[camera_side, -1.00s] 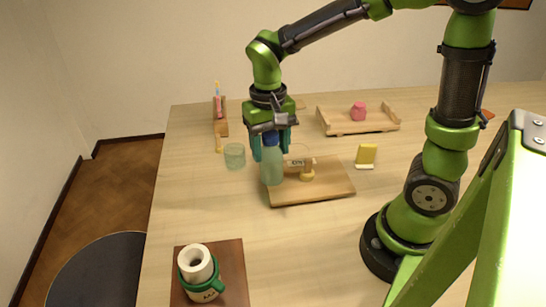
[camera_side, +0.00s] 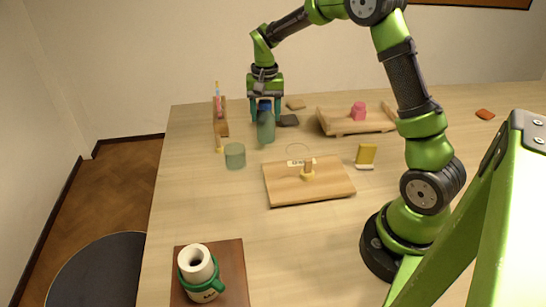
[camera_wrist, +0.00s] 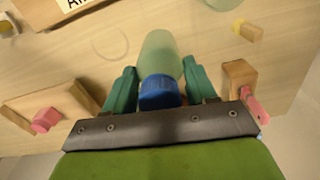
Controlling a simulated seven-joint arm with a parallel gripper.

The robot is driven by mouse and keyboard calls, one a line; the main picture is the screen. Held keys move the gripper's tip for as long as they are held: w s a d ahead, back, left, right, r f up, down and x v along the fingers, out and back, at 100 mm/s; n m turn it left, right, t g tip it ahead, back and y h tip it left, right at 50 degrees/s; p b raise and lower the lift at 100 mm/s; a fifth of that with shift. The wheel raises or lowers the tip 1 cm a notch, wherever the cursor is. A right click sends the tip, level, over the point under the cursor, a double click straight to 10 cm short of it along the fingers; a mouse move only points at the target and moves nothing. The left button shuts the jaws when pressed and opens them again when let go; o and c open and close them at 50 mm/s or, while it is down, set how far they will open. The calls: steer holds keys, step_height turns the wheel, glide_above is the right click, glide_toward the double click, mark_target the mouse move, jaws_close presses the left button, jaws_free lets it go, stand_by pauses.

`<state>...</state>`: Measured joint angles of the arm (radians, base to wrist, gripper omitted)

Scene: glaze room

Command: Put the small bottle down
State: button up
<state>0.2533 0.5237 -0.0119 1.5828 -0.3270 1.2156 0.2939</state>
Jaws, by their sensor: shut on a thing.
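The small bottle (camera_side: 266,128) is pale green and see-through with a blue cap. My gripper (camera_side: 265,105) is shut on it near the cap and holds it upright over the back left of the table. In the wrist view the bottle (camera_wrist: 162,52) and its blue cap (camera_wrist: 158,93) lie between the two teal fingers of my gripper (camera_wrist: 160,82). I cannot tell whether the bottle's base touches the table (camera_side: 200,200).
A green tumbler (camera_side: 234,157) stands just in front and left of the bottle. A labelled wooden board (camera_side: 325,188), a tray (camera_side: 335,127) and a yellow block (camera_side: 366,154) are farther right.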

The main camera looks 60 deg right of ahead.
steer(key=shift+w+d+f, duration=0.25)
steer(key=shift+w+f, duration=0.7)
steer(key=shift+w, duration=0.05)
steer(key=shift+w+d+f, duration=0.25)
steer(key=shift+w+f, duration=0.7)
steer(key=shift+f, duration=0.15)
steer(key=o, duration=1.1)
